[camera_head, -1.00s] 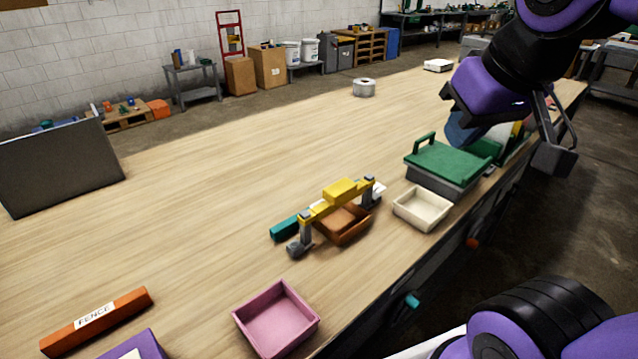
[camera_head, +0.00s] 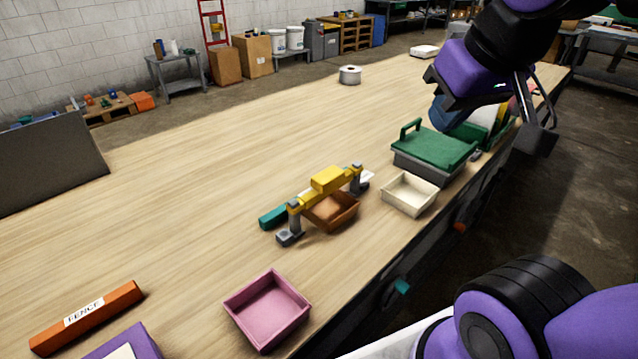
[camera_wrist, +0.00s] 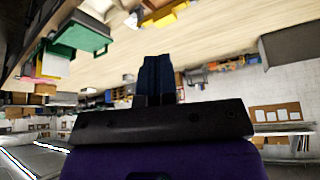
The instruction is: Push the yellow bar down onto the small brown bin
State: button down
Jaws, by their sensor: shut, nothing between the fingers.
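The yellow bar (camera_head: 327,181) spans two grey posts on the workbench, raised over the small brown bin (camera_head: 341,219). The bin is open and sits partly under the bar, which hides some of its far side. In the wrist view the yellow bar (camera_wrist: 166,17) shows upside down near the top edge. My gripper shows in the wrist view (camera_wrist: 156,75) with its dark fingers together and nothing between them. It is up at the right in the head view, well away from the bar, and its fingertips are hard to make out there.
A cream bin (camera_head: 409,195) and a green-lidded grey box (camera_head: 433,149) stand right of the bar. A pink bin (camera_head: 267,309) and an orange FENCE block (camera_head: 87,317) are nearer. The bench's middle left is clear.

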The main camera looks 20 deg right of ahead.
jog(key=shift+w, duration=0.1)
jog(key=m+g, duration=0.5)
jog(key=m, duration=0.8)
send_over(325, 174)
notch_tip(325, 174, down, 19)
jog(key=shift+m, duration=0.3)
notch_tip(325, 174, down, 15)
jog(key=shift+r, duration=0.15)
